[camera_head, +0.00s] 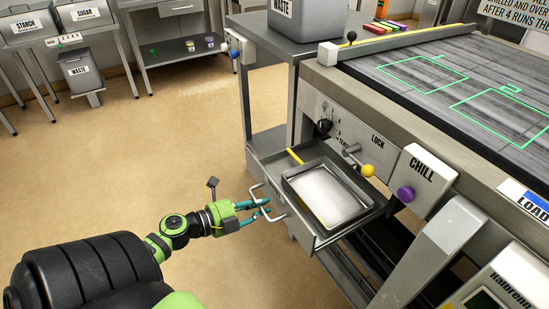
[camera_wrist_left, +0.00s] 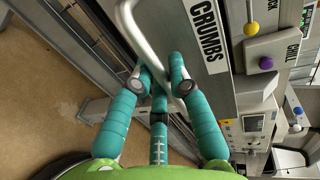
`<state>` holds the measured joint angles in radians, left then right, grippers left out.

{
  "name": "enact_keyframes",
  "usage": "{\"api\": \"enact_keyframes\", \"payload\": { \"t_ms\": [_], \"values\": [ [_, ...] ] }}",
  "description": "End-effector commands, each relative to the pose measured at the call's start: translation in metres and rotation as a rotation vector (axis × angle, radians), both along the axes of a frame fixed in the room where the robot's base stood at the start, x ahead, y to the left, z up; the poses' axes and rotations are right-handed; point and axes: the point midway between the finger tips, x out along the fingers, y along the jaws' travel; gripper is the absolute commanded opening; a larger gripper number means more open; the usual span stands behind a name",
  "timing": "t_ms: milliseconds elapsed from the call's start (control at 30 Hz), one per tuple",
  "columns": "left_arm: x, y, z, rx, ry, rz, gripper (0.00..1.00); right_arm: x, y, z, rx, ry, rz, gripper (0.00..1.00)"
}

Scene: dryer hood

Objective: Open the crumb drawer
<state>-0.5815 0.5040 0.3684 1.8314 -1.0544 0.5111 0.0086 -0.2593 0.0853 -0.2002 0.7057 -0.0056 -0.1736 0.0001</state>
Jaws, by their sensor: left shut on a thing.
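The crumb drawer (camera_head: 322,240) is a grey metal drawer below the front panel of the machine. It stands pulled out, with a metal tray (camera_head: 290,178) of pale contents showing inside. Its bar handle (camera_head: 277,214) is on the drawer front. My left gripper (camera_head: 264,208) comes in from the left and its teal fingers are shut on the handle. In the left wrist view, the fingers (camera_wrist_left: 160,78) close around the bar handle (camera_wrist_left: 146,40), beside the CRUMBS label (camera_wrist_left: 204,36) on the drawer front. My right gripper is not in view.
Above the drawer are a lever with a yellow knob (camera_head: 367,170) and a CHILL box (camera_head: 421,178) with a purple knob. A slanted machine leg (camera_head: 434,252) stands right of the drawer. The tan floor (camera_head: 130,170) left of the drawer is clear.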

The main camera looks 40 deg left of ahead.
Motion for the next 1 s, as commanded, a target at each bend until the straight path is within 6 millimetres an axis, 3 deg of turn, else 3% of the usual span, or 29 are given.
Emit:
{"api": "enact_keyframes", "payload": {
  "t_ms": [200,567,600,633,667,1000],
  "values": [
    [-0.011,0.004,0.001,-0.001,-0.002,0.001,0.0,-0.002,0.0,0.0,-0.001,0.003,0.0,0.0],
    [-0.012,0.005,0.001,-0.001,-0.003,0.001,0.0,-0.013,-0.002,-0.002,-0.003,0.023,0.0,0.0],
    [-0.012,0.005,0.001,-0.001,-0.003,0.001,0.26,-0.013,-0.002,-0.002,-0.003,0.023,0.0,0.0],
    [-0.012,0.005,0.001,0.0,-0.002,0.001,0.38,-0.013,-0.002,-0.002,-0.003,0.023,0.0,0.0],
    [-0.012,0.005,0.001,0.0,-0.002,0.001,0.43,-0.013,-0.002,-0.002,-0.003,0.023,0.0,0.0],
    [-0.013,0.005,0.0,-0.001,-0.001,0.0,0.43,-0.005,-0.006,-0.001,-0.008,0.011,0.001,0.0]
  ]
}}
